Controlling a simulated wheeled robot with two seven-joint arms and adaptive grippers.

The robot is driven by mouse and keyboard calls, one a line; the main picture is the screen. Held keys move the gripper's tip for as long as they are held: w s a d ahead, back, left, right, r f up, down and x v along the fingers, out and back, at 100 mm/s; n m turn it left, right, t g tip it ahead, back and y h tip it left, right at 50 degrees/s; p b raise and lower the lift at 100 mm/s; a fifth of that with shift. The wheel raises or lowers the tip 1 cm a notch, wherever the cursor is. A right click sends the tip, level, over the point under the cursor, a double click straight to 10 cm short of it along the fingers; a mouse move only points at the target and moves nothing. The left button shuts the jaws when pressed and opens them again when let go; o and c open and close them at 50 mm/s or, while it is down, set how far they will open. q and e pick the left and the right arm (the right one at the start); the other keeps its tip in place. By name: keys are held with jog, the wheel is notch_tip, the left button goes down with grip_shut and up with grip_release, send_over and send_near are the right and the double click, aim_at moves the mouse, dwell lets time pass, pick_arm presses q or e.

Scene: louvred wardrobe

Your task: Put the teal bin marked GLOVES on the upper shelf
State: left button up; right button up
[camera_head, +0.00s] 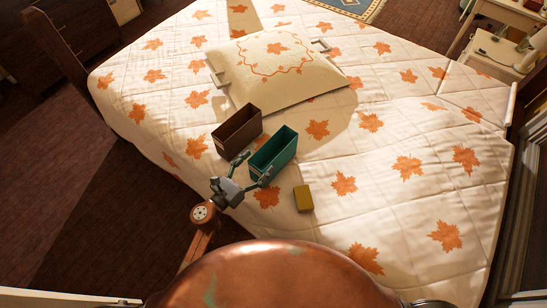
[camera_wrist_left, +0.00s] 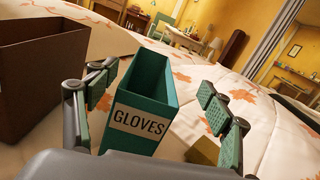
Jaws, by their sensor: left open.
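The teal bin (camera_head: 273,153) stands upright and open-topped on the quilted bed. In the left wrist view the teal bin (camera_wrist_left: 138,110) shows a front label reading GLOVES. My left gripper (camera_head: 253,167) is at the bin's near end, with its jaws spread wide. In the left wrist view the fingers of my left gripper (camera_wrist_left: 157,88) lie on either side of the bin; the right finger has a clear gap, and I cannot tell whether the left one touches. My right gripper is not in view. No upper shelf can be made out.
A brown bin (camera_head: 237,131) stands close beside the teal one on its left. A mustard-yellow block (camera_head: 303,198) lies to its right. A cream cushion (camera_head: 277,67) lies behind them. The bed's quilt (camera_head: 400,120) is mostly clear to the right.

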aim_at(254, 168)
pick_arm(q)
jog(key=f, duration=0.1)
jog(key=f+m+b, duration=0.1)
jog(key=shift+w+f, duration=0.4)
jog(key=shift+w+d, duration=0.1)
jog(key=shift+w, duration=0.15)
jog(key=shift+w+d, duration=0.25)
jog(key=shift+w, duration=0.05)
jog(key=x, duration=0.6)
jog(key=shift+w+d, duration=0.25)
jog(key=shift+d, duration=0.05)
jog(key=shift+r, duration=0.1)
jog(key=c, duration=1.6)
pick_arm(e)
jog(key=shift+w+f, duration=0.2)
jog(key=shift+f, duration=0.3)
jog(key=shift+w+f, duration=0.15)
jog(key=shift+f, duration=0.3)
